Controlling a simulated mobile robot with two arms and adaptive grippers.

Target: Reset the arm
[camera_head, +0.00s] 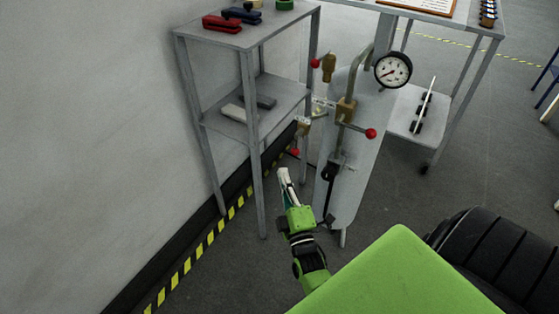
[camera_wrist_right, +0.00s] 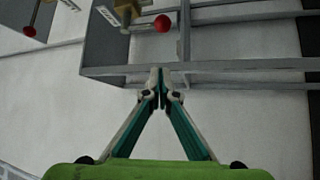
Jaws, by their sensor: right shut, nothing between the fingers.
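My right gripper (camera_head: 284,174) is in front of the grey shelf rack in the head view, over the dark floor, left of the grey tank. It also shows in the right wrist view (camera_wrist_right: 160,72), where its two fingertips meet. It is shut and nothing shows between the fingers. My left gripper is not in either view.
The grey shelf rack (camera_head: 254,140) stands by the wall, holding red and blue tools on top. Right of my gripper is a grey tank (camera_head: 355,170) with a pressure gauge (camera_head: 393,69) and red-knobbed valves (camera_head: 370,133). A grey table (camera_head: 452,22) stands behind.

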